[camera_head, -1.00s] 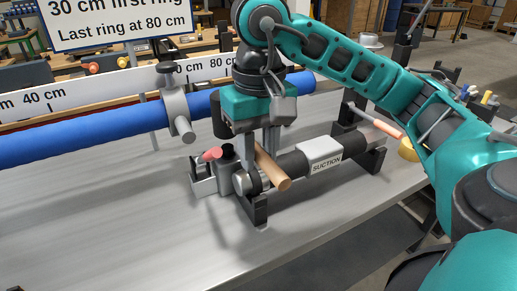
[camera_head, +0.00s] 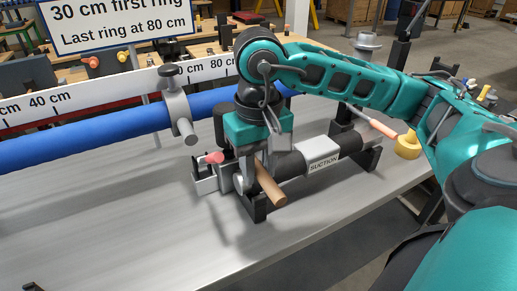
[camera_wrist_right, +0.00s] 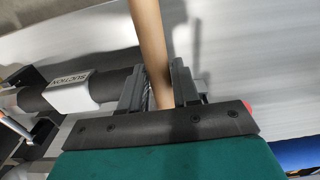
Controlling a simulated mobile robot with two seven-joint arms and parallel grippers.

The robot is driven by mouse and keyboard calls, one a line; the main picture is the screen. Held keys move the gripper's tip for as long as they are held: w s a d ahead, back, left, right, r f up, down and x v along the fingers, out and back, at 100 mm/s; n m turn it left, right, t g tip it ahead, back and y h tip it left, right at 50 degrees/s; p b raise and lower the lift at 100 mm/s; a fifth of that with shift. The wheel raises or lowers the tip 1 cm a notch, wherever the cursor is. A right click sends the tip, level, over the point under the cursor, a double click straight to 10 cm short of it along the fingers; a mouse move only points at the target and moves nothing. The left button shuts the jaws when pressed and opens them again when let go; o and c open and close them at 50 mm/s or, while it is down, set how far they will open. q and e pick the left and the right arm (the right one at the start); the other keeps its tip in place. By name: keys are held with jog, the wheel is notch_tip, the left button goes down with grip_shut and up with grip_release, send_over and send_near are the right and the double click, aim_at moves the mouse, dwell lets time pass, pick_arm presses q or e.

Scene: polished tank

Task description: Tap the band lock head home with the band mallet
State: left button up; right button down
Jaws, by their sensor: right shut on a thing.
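My right gripper (camera_head: 255,165) is shut on the wooden handle (camera_head: 269,187) of the band mallet, at the near end of the suction pipe. The handle slants down toward the front. The wrist view shows the handle (camera_wrist_right: 150,45) between the two fingers. The mallet's head is hard to tell from the dark parts beside the gripper. The band and its lock head at the pipe's left end are mostly hidden behind my gripper, so I cannot tell whether the mallet touches them. My left gripper is not in view.
The dark pipe with the SUCTION label (camera_head: 323,160) rests on black supports. A rack with a pink-handled tool (camera_head: 214,157) stands left of it. A blue pipe (camera_head: 90,145) with a grey clamp (camera_head: 178,105) runs behind.

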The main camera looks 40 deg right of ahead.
notch_tip(320, 180, up, 5)
jog(key=p, duration=0.2)
jog(key=shift+p, duration=0.35)
jog(key=shift+r, duration=1.95)
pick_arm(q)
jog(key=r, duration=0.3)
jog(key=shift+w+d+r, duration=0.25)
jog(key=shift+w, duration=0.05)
pick_arm(e)
jog(key=shift+r, duration=0.1)
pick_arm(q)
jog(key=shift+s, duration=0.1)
